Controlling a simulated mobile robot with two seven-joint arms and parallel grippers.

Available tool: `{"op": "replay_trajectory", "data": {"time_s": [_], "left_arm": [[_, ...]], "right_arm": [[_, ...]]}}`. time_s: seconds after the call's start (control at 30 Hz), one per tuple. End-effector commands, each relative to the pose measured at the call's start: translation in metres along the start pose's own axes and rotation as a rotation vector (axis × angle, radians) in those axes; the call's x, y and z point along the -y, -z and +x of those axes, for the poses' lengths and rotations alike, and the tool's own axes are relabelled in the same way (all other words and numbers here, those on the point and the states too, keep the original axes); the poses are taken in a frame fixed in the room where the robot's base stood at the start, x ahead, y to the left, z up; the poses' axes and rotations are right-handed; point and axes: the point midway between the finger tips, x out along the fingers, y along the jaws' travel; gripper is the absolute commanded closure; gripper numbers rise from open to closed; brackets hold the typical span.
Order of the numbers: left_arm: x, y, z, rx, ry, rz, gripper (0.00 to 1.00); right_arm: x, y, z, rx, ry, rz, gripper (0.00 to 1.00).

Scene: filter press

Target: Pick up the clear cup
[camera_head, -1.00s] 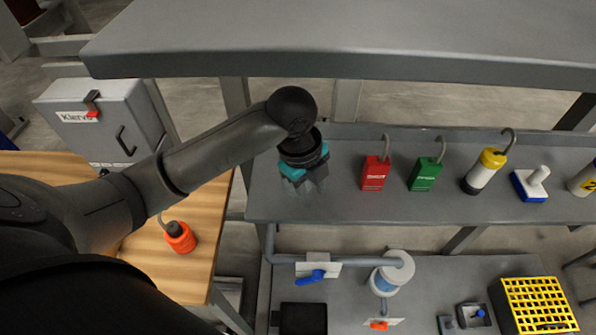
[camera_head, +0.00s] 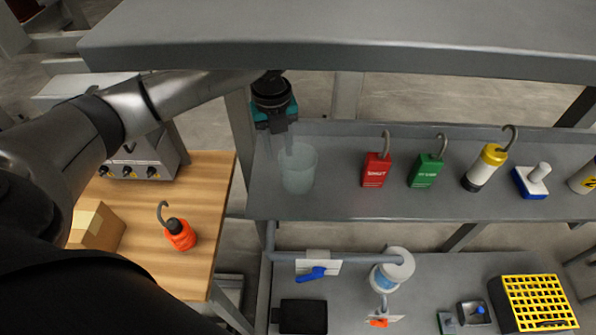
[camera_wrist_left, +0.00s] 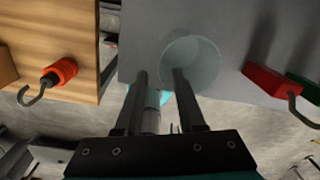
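The clear cup (camera_head: 299,172) stands upright at the left end of the grey shelf; it also shows in the left wrist view (camera_wrist_left: 200,62). My left gripper (camera_head: 279,137) is at the cup's upper left side, pointing down. In the left wrist view my left gripper (camera_wrist_left: 159,75) is open, its two fingers apart. One finger overlaps the cup and the other lies left of it, so the near rim appears between them. I cannot tell whether the finger is inside the cup or only above it. My right gripper is in neither view.
A higher shelf (camera_head: 340,40) overhangs. An orange bottle (camera_head: 180,235) stands on the wooden table (camera_head: 205,190).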

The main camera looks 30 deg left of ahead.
Motion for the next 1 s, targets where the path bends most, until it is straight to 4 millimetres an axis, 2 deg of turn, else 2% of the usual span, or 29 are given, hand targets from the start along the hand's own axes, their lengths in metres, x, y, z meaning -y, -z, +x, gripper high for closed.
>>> {"op": "replay_trajectory", "data": {"time_s": [0.1, 0.33, 0.6, 0.9, 1.0], "left_arm": [[0.0, 0.001, 0.018, -0.003, 0.0, 0.001, 0.61], [0.0, 0.001, 0.033, -0.001, 0.0, 0.0, 0.61], [-0.001, 0.001, 0.071, 0.0, 0.0, 0.0, 0.61], [-0.001, 0.0, 0.077, 0.002, 0.0, 0.002, 0.61], [-0.001, 0.0, 0.077, 0.002, 0.0, 0.002, 0.72]], "right_arm": [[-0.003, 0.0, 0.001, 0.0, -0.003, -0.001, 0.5], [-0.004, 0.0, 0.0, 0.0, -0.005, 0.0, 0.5], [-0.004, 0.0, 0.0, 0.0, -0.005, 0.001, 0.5], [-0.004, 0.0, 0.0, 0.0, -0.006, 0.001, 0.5], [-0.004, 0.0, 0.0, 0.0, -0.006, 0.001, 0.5]]}}
